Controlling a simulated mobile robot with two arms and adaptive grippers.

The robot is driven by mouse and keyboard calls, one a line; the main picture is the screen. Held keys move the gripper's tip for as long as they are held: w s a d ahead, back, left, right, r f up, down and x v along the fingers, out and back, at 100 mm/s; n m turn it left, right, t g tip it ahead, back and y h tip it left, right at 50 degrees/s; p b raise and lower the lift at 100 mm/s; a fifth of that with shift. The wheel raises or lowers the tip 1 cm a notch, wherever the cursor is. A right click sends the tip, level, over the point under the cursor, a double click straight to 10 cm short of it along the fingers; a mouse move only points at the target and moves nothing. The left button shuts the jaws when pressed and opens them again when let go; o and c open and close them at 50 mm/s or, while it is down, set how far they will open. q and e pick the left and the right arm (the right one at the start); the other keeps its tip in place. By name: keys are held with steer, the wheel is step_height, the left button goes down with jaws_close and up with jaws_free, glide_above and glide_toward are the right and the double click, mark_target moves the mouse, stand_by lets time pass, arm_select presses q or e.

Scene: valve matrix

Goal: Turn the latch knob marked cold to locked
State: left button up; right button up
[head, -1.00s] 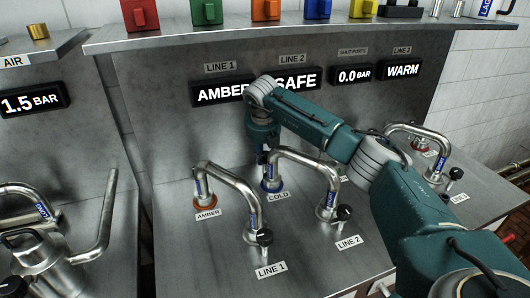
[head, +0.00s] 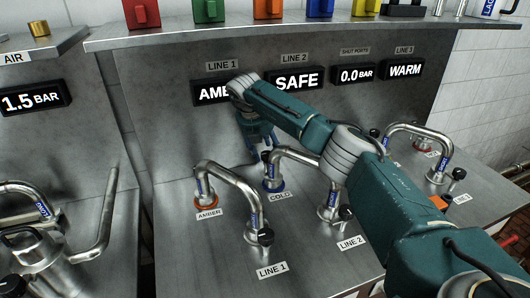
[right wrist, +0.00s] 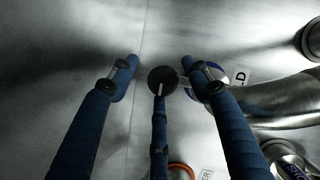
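The cold port (head: 273,184) has a blue ring and a COLD label (head: 281,197), at the foot of a bent steel pipe. A small black latch knob (head: 265,156) shows just behind this port, partly hidden. In the right wrist view the round black knob (right wrist: 162,80) with a pale line lies between my fingertips. My right gripper (head: 258,138) points down over it. Its blue fingers (right wrist: 162,68) are spread, one on each side of the knob, with visible gaps. A third finger comes up from below, close to the knob. My left gripper is not in view.
The amber port (head: 205,201) stands to the left, joined by a pipe (head: 235,180) to line 1. The cold pipe (head: 297,156) runs right towards line 2. My right arm partly covers the AMBER display (head: 212,93); another display (head: 297,79) reads SAFE.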

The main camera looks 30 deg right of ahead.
steer(key=shift+f, duration=0.15)
steer(key=shift+a+r, duration=0.2)
steer(key=shift+r, duration=0.15)
steer(key=v, duration=0.6)
steer(key=shift+r, duration=0.4)
steer(key=shift+s, duration=0.15)
